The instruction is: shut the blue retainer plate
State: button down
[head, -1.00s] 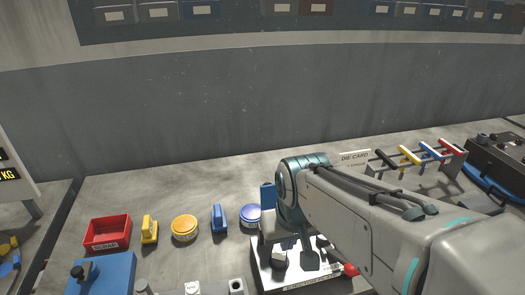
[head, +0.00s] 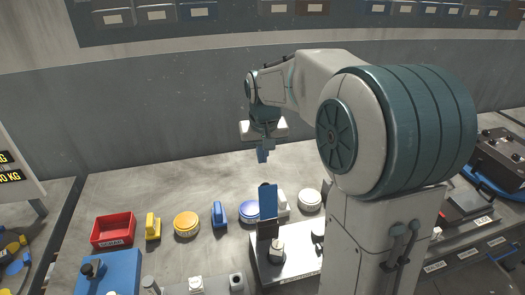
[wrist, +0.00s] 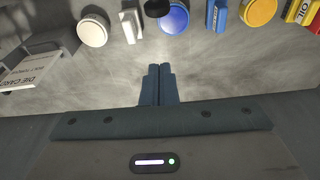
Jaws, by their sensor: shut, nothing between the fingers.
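The blue retainer plate (head: 268,201) stands upright, raised open, at the back of a white fixture (head: 300,266) in the head view. A dark knob shows near its top. My gripper (head: 262,155) points down above the bench, a little behind and above the plate's top edge, apart from it. In the wrist view my gripper's fingers (wrist: 157,84) are together with nothing between them. A black round shape (wrist: 157,8) at the top edge of the wrist view may be the plate's knob; I cannot tell. My arm hides the fixture's right side.
Behind the plate are a blue-topped disc (head: 249,211), a white disc (head: 309,199) and a blue handled piece (head: 219,214). Further left are a yellow disc (head: 187,223), a yellow handled piece (head: 153,226) and a red bin (head: 113,230).

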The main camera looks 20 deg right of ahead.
aim_at(267, 200)
notch_tip(267, 200, down, 6)
jog(key=s+p, duration=0.1)
jog(key=s, duration=0.1)
jog(key=shift+s+r, duration=0.2)
jog(key=shift+s, duration=0.15)
jog(key=shift+s, duration=0.15)
